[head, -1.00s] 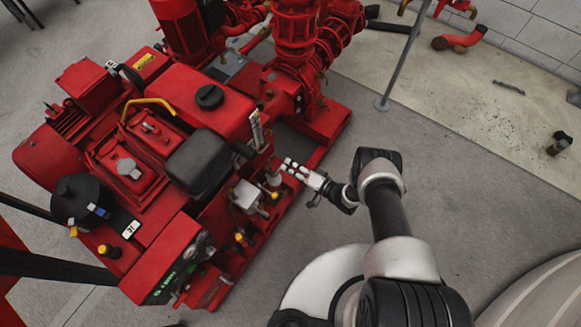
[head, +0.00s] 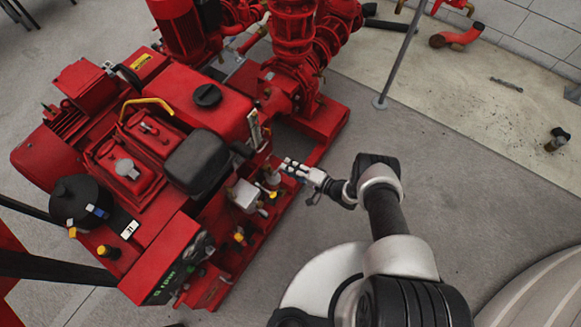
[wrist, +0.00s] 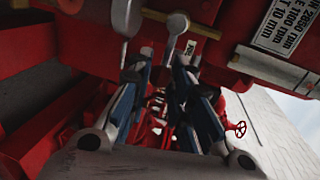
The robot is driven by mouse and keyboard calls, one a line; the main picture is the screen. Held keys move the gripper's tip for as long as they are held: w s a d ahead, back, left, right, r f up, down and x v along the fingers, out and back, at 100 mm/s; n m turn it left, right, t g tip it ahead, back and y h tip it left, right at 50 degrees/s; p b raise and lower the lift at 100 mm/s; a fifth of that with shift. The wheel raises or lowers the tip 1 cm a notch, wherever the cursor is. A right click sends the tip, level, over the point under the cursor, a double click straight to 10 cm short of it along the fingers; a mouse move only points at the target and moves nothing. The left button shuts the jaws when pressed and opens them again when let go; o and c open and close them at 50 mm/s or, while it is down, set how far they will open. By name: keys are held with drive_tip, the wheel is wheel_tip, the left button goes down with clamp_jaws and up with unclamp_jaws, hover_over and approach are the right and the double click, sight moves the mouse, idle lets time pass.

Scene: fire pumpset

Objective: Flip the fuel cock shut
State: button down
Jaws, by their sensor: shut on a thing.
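The fuel cock's grey lever (wrist: 171,46) hangs from a round pale end at the top middle of the wrist view. Its lower part runs between my fingertips. My gripper (wrist: 163,62) is shut on this lever, with one finger on each side. In the head view, my gripper (head: 284,164) reaches in from the right at the near right side of the red engine set. The cock is too small to make out there, and the fingers partly cover that spot.
A silver filter cup (head: 271,180) and a pale box (head: 245,196) sit close by. The red fuel tank (head: 195,115) stands behind. In the wrist view, a brass pipe (wrist: 164,18) and a label plate (wrist: 285,32) are near the fingers.

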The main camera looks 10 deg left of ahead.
drive_tip(key=c, duration=1.4)
unclamp_jaws()
drive_tip(key=shift+v, duration=6)
